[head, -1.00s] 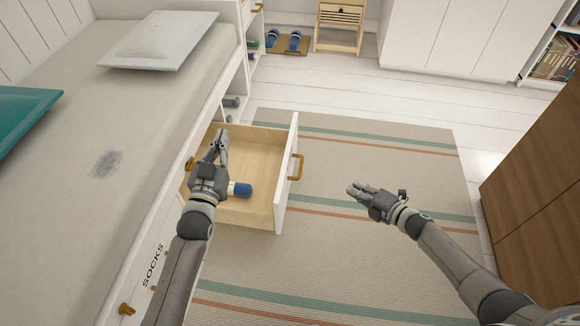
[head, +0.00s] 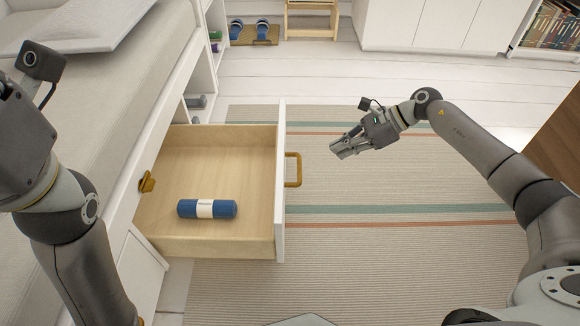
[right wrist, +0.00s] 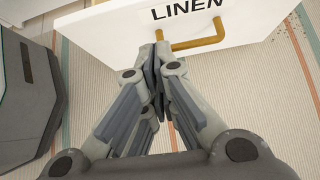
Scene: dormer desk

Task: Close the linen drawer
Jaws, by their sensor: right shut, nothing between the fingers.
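The linen drawer (head: 258,222) stands pulled out from under the bed, a pale wooden box with a white front (head: 281,190). Its brass handle (head: 293,169) faces right. In the right wrist view the drawer front (right wrist: 115,25) reads LINEN, above the handle (right wrist: 202,40). My right gripper (head: 342,150) is shut and empty, in front of the drawer, to the right of the handle with a gap between. In the right wrist view its fingertips (right wrist: 158,52) overlap the handle's left end. My left arm is at the left edge; its fingers are out of frame.
A blue roll with a white band (head: 205,209) lies inside the drawer. Another brass handle (head: 147,182) is at the bed side. Blue slippers on a mat (head: 253,38) and a wooden stand (head: 311,15) are at the back.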

